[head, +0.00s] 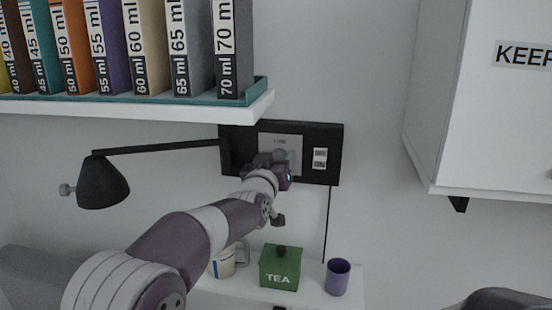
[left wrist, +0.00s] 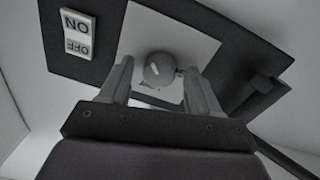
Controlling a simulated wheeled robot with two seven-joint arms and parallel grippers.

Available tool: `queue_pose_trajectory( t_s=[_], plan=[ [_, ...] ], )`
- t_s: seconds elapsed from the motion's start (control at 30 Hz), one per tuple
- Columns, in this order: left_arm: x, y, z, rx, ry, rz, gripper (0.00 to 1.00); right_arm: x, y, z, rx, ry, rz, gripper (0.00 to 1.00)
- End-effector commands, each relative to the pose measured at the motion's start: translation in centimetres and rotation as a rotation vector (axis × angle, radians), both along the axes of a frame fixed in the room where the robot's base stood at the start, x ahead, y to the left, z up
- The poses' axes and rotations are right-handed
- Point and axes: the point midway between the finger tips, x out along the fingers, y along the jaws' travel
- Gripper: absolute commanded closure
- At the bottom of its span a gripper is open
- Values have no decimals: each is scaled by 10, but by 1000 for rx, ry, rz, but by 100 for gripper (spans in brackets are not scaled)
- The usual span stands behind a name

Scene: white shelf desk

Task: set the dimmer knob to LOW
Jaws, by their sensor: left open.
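The dimmer knob (left wrist: 158,70) is a round grey dial with a short white mark, on a pale square plate (left wrist: 188,42). In the left wrist view the mark lies toward the upper left of the dial. Lettering beside the knob is partly hidden and not readable. My left gripper (left wrist: 159,75) is open, with one finger on each side of the knob; I cannot tell whether they touch it. In the head view my left gripper (head: 270,160) is in front of the plate (head: 278,140) and largely hides the knob. My right gripper is out of view.
The black panel (head: 332,135) also carries an ON/OFF switch (head: 320,158). A black lamp (head: 103,184) hangs left. A green tea box (head: 279,268), a purple cup (head: 337,278) and a mug (head: 222,264) stand below. A binder shelf (head: 180,108) overhangs; a white cabinet (head: 480,120) is right.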

Motion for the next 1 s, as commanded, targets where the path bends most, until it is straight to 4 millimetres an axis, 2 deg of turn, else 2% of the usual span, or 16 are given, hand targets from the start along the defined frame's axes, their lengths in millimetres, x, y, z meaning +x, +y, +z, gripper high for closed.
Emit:
queue_pose_trajectory(
  t_s=[0.1, 0.27, 0.3, 0.67, 1.0],
  plan=[
    [0, 0, 0, 0, 0, 0, 37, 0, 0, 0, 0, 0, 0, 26],
    [0, 0, 0, 0, 0, 0, 90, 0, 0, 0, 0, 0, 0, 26],
    [0, 0, 0, 0, 0, 0, 94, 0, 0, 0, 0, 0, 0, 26],
    [-1, 0, -3, -49, 9, 0, 93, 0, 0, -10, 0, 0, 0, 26],
    [0, 0, -6, -294, 56, 0, 93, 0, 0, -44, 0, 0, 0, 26]
  ],
)
